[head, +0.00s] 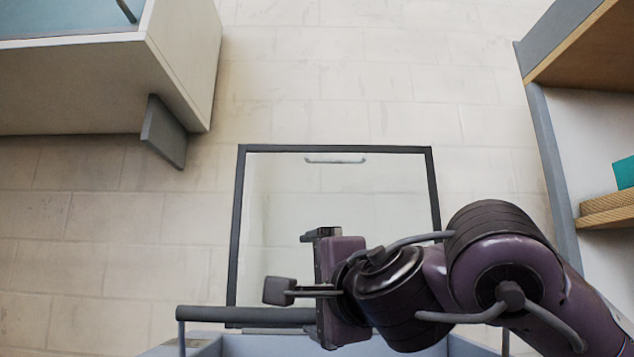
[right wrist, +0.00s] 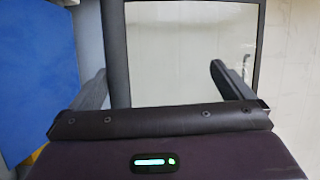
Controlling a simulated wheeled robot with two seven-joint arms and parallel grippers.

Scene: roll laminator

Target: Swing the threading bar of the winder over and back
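A dark bar (head: 245,314), which looks like the threading bar, runs across the lower middle of the head view. A thin leg drops from its left end; its right end passes behind my right gripper. My right gripper (head: 322,285) is over that end. In the right wrist view my right gripper (right wrist: 160,72) has its fingers wide apart. The bar (right wrist: 115,45) shows between them in the picture, closer to the left finger. Whether it touches that finger, I cannot tell. My left gripper is not in view.
A clear panel (head: 340,200) with a dark frame and a small handle lies beyond the bar. Blue-grey machine walls (head: 265,345) are below it. A white cabinet (head: 185,55) stands upper left, a shelf unit (head: 555,170) at right. Open tiled floor lies between.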

